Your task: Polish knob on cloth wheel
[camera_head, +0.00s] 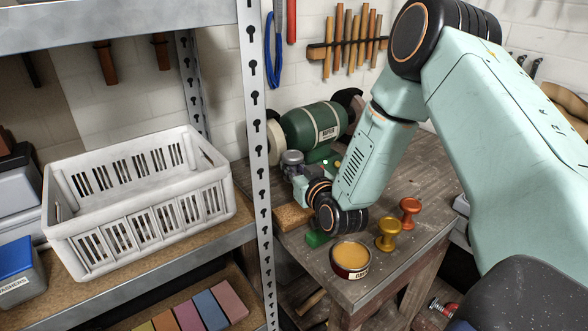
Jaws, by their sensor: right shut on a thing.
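The green buffer (315,127) stands at the back of the workbench. Its pale cloth wheel (275,137) is on the left end, and a dark wheel (349,98) is on the right end. My right gripper (293,165) is just in front of the buffer, close to the cloth wheel. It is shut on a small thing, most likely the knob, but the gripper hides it. I cannot tell whether it touches the wheel. A yellow knob (388,234) and an orange knob (410,213) stand on the bench to the right. My left gripper is out of view.
An open tin (350,259) of yellowish paste stands at the bench's front. A shelf post (257,130) rises left of the bench. A white crate (140,205) sits on the shelf.

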